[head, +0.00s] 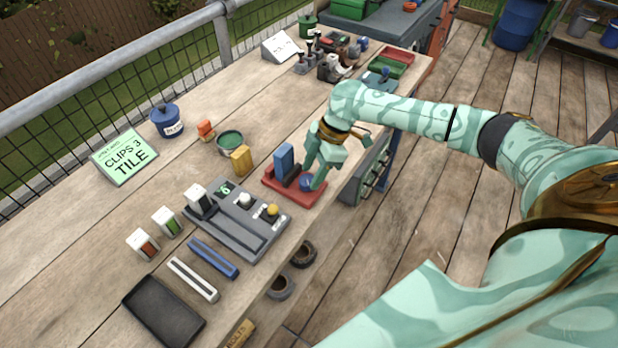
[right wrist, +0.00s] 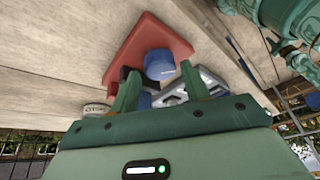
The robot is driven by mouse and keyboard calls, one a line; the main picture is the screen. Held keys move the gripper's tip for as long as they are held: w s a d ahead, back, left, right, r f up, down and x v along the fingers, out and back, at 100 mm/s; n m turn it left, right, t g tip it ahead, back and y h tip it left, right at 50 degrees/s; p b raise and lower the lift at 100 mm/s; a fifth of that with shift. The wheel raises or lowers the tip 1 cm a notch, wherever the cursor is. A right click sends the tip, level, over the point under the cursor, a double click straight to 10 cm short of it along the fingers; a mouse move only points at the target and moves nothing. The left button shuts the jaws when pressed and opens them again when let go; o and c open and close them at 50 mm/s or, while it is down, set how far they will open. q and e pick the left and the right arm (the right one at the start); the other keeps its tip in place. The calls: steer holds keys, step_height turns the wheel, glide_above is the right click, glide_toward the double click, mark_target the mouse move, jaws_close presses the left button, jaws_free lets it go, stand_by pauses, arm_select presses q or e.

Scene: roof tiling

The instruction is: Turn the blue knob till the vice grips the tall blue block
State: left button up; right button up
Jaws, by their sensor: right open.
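The vice has a red base (head: 312,200) near the front edge of the workbench. The tall blue block (head: 284,160) stands upright in it, beside a dark jaw. The blue knob (head: 306,183) is on the side nearest the edge, partly covered by my right gripper (head: 314,178). In the right wrist view, the knob (right wrist: 160,65) shows between and beyond the two spread fingertips (right wrist: 160,82), against the red base (right wrist: 150,35). My right gripper is open around or just short of the knob; contact cannot be told. My left gripper is not in view.
A grey panel (head: 262,246) with knobs lies left of the vice. A black tray (head: 163,312) lies at the front left. Drawers (head: 372,172) are under the bench edge.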

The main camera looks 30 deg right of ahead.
steer(key=shift+x, duration=0.95)
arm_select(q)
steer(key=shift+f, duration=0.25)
arm_select(e)
steer(key=c, duration=0.7)
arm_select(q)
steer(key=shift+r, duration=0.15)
